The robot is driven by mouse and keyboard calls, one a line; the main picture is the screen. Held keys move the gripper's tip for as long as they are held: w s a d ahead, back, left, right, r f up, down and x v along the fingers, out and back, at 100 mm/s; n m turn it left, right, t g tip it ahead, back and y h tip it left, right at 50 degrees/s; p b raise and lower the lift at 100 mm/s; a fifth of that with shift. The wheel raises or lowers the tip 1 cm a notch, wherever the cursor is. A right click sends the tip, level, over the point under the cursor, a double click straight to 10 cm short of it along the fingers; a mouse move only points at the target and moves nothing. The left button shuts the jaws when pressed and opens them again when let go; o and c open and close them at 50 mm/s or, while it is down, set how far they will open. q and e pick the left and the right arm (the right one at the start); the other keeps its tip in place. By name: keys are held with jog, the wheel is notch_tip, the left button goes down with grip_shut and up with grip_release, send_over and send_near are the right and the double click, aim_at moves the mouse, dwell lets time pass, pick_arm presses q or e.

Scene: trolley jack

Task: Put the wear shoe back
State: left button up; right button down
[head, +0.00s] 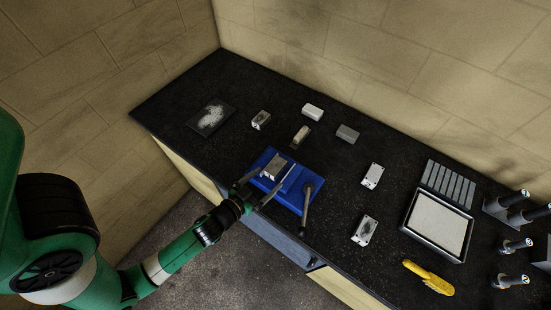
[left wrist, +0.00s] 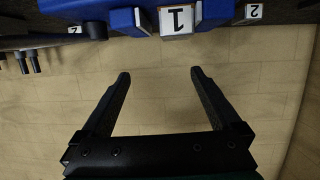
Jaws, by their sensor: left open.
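A blue fixture (head: 297,203) with a black-handled lever (head: 306,208) stands near the bench's front edge. A small grey block (head: 274,167) sits on the fixture. My left gripper (head: 268,182) is open at the fixture's front left, its fingers pointing towards the block. In the left wrist view my open gripper (left wrist: 158,74) has nothing between its fingers. Beyond the fingertips there, a block face marked 1 (left wrist: 177,20) shows at the top, between blue parts (left wrist: 129,19). I cannot tell which block is the wear shoe. My right gripper is not in view.
Several loose blocks (head: 313,112) lie behind the fixture. Two plates with holes (head: 372,176) lie to its right. Further right are a framed tray (head: 407,232), a slatted grey piece (head: 447,184) and a yellow tool (head: 428,277). A dark mat (head: 197,124) lies far left.

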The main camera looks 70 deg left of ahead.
pick_arm(q)
jog(key=s+f+g+p, duration=0.1)
jog(key=s, duration=0.4)
jog(key=p, duration=0.2)
send_near(277, 165)
jog(key=shift+w+a+f+n, duration=0.3)
jog(key=shift+w+a+f, duration=0.15)
jog(key=shift+f, duration=0.2)
jog(key=shift+r+x, duration=0.2)
jog(key=shift+x, duration=2.7)
grip_shut()
jog(key=shift+w+r, duration=0.15)
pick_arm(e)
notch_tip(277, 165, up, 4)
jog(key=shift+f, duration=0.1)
